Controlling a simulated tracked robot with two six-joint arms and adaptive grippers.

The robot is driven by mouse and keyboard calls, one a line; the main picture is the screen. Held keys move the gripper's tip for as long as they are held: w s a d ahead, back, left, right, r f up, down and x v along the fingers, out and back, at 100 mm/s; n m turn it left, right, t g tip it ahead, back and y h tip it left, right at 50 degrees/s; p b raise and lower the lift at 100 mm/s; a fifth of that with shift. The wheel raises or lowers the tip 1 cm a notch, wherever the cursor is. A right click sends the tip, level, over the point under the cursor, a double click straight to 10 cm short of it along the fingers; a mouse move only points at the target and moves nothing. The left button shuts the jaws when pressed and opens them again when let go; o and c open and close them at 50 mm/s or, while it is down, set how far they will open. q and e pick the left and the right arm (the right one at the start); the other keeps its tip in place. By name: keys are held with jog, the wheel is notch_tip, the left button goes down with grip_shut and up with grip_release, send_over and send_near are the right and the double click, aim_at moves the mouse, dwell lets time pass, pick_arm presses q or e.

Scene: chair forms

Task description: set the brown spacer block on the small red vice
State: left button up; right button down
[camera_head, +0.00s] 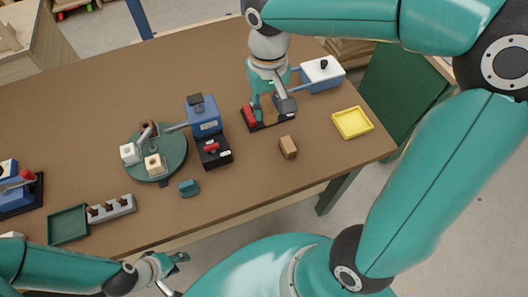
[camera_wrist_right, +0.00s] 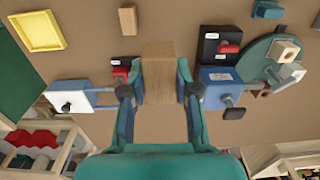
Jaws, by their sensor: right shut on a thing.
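My right gripper (camera_head: 268,106) is shut on a brown wooden block (camera_head: 269,102), which also shows between its fingers in the right wrist view (camera_wrist_right: 158,72). It is over a black base with a red vice (camera_head: 249,116); the red part shows beside a finger in the wrist view (camera_wrist_right: 121,73). Whether block and vice touch is hidden. A second brown block (camera_head: 288,147) lies on the table in front, also in the wrist view (camera_wrist_right: 127,20). Another small red vice (camera_head: 211,147) stands before the blue machine. My left gripper (camera_head: 178,274) is open and empty at the table's front edge.
A blue machine (camera_head: 204,118) and a round green turntable (camera_head: 172,166) stand left of the right gripper. A white-and-blue machine (camera_head: 322,74) is behind right. A yellow tray (camera_head: 352,123) is right; a teal block (camera_head: 189,188) and green tray (camera_head: 68,225) are left. The front middle is clear.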

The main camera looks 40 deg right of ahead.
aim_at(266, 157)
notch_tip(266, 157, down, 20)
jog(key=shift+r, duration=0.2)
dwell(0.4)
jog(key=shift+f+b, duration=0.1)
jog(key=shift+b, duration=0.3)
jog(key=c, duration=0.9)
grip_release()
jog(key=shift+o, duration=0.2)
notch_tip(266, 157, up, 12)
jog(key=shift+p, duration=0.45)
